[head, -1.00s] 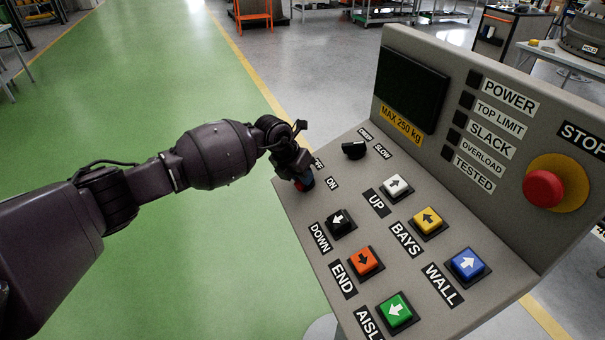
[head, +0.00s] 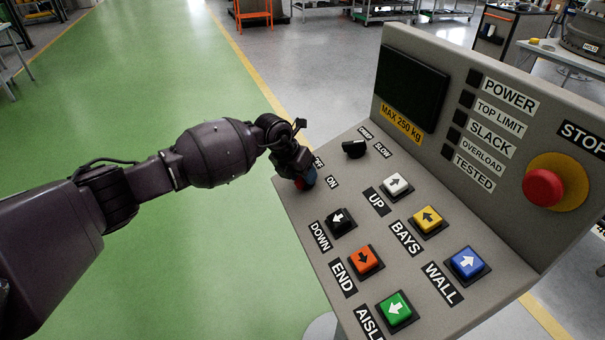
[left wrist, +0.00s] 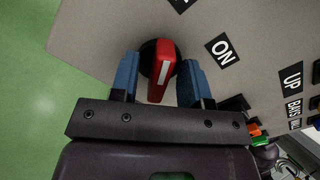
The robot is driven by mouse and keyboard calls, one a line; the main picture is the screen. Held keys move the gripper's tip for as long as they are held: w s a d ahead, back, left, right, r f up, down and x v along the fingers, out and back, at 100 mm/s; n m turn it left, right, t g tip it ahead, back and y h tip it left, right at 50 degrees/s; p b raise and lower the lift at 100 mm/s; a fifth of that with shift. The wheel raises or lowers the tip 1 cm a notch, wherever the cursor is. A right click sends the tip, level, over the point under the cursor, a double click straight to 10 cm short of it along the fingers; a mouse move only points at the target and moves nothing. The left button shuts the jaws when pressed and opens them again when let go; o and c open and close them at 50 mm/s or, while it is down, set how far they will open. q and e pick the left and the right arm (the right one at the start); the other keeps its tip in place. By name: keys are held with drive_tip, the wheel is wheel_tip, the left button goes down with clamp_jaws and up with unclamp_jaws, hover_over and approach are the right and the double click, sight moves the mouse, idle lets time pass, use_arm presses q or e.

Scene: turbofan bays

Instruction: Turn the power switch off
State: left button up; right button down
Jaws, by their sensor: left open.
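The power switch (left wrist: 161,73) is a red rotary handle with a white line on a dark round base, in the left wrist view. It stands on the grey panel beside the ON label (left wrist: 221,50). My left gripper (left wrist: 163,80) is open, with one blue finger on each side of the red handle and a visible gap to each. In the head view my left gripper (head: 304,182) is at the panel's left corner and hides most of the switch. The OFF label there is partly covered by the gripper. My right gripper is not in view.
The grey panel (head: 330,262) carries several coloured arrow buttons and a black CREEP/SLOW knob (head: 354,149). Its upright back has a dark screen (head: 408,88), POWER and other indicators that look dark, and a red stop button (head: 543,188). Green floor lies open to the left.

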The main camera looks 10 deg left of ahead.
use_arm(q)
drive_tip(key=v, duration=1)
drive_tip(key=shift+r+b, duration=0.35)
drive_tip(key=shift+b, duration=0.05)
drive_tip(key=shift+s+a, duration=0.1)
drive_tip(key=shift+a, duration=0.05)
